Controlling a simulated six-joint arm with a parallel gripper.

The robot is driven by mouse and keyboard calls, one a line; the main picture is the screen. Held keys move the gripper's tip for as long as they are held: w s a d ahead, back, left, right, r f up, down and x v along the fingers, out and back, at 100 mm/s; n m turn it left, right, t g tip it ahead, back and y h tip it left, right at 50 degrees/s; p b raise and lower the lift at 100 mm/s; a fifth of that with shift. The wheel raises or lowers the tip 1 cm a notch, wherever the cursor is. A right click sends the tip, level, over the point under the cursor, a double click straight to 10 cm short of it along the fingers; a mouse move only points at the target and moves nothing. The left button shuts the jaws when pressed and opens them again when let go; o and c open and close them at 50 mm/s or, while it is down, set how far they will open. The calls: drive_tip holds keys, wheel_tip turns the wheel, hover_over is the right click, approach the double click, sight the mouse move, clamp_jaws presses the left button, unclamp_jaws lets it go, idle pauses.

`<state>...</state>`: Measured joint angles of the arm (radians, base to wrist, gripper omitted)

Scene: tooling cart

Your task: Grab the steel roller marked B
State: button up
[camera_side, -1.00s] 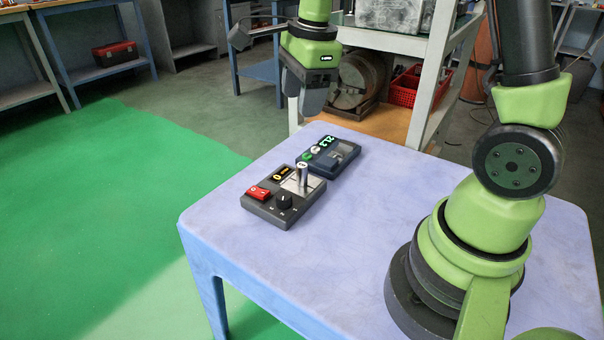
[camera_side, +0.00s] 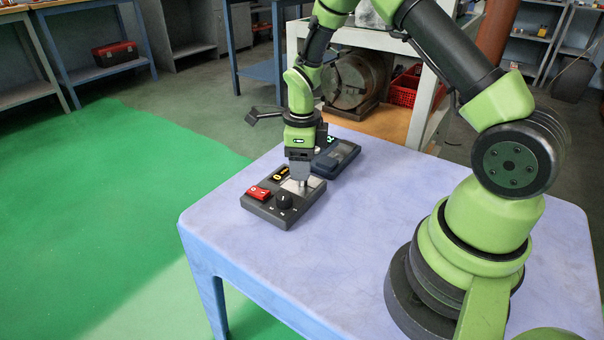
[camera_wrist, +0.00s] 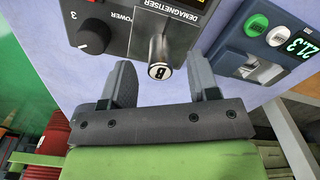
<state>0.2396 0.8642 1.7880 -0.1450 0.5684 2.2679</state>
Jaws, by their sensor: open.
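The steel roller marked B (camera_wrist: 159,58) stands on the plate of a grey demagnetiser box (camera_wrist: 118,38). In the wrist view its lettered end faces me. My gripper (camera_wrist: 165,80) is open, with one finger on each side of the roller's end and gaps visible at both sides. In the side view my gripper (camera_side: 300,172) is low over the demagnetiser box (camera_side: 268,209) and hides most of the roller. Only a short lower part of the roller (camera_side: 302,184) shows below the fingers.
The demagnetiser has a black knob (camera_side: 284,201) and a red switch (camera_side: 258,192). A second, dark blue device (camera_side: 340,160) with a green display stands close behind it. The lilac table top (camera_side: 370,210) is clear to the right and in front.

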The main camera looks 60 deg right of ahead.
wheel_tip(320, 180, down, 2)
drive_tip(key=shift+c, duration=0.4)
clamp_jaws()
drive_tip(key=shift+r, duration=0.15)
